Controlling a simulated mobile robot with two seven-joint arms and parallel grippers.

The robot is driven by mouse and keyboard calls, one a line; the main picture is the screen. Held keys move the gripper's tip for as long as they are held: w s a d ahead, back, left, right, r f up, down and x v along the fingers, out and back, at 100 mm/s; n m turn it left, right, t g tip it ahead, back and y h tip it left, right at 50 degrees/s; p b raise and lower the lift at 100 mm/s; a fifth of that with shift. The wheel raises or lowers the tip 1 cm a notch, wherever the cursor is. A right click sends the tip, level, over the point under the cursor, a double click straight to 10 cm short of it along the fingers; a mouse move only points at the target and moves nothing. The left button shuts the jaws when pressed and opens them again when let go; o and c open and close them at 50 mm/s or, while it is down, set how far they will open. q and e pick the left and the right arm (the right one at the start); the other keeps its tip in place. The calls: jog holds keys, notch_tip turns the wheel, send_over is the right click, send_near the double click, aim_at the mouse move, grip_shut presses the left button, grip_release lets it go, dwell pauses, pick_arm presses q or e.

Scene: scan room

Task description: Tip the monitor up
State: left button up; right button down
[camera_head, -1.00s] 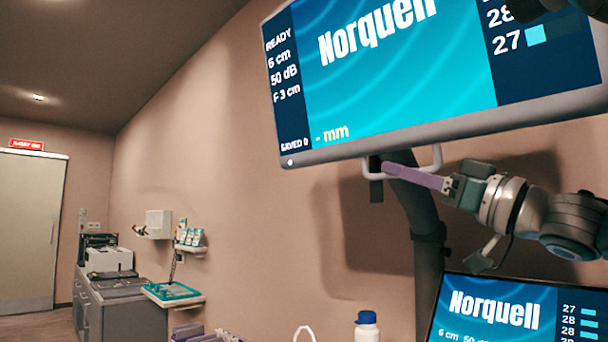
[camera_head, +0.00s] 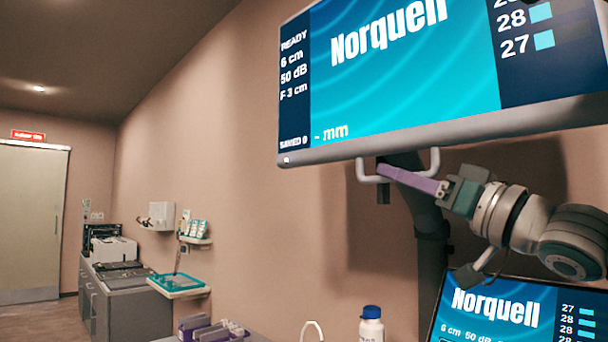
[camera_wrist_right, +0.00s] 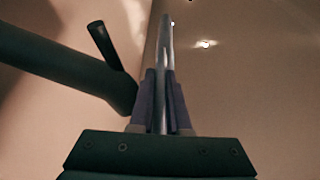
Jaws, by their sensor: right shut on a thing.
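The monitor (camera_head: 400,75) hangs high on a dark support post (camera_head: 430,250), its lit screen reading "Norquell". A pale U-shaped handle (camera_head: 363,177) hangs under its lower edge. My right gripper (camera_head: 385,170) reaches in from the right, its purple fingers at the handle's bar. In the right wrist view my two fingers (camera_wrist_right: 160,105) are closed on either side of a pale bar, the handle (camera_wrist_right: 164,60). The fingertips partly cover the handle in the head view. My left gripper is not in view.
A second, lower screen (camera_head: 515,305) stands at the bottom right. A white bottle with a blue cap (camera_head: 371,325) is at the bottom. A wall shelf with a teal tray (camera_head: 177,283) and a grey cabinet (camera_head: 120,305) stand at the left.

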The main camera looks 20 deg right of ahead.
jog(key=c, duration=0.9)
grip_release()
jog(key=shift+d, duration=0.1)
jog(key=shift+s+d+f, duration=0.1)
jog(key=shift+s+f, duration=0.15)
jog(key=shift+b+v, duration=1.55)
jog(key=shift+v, duration=3.05)
jog(key=shift+r, duration=0.1)
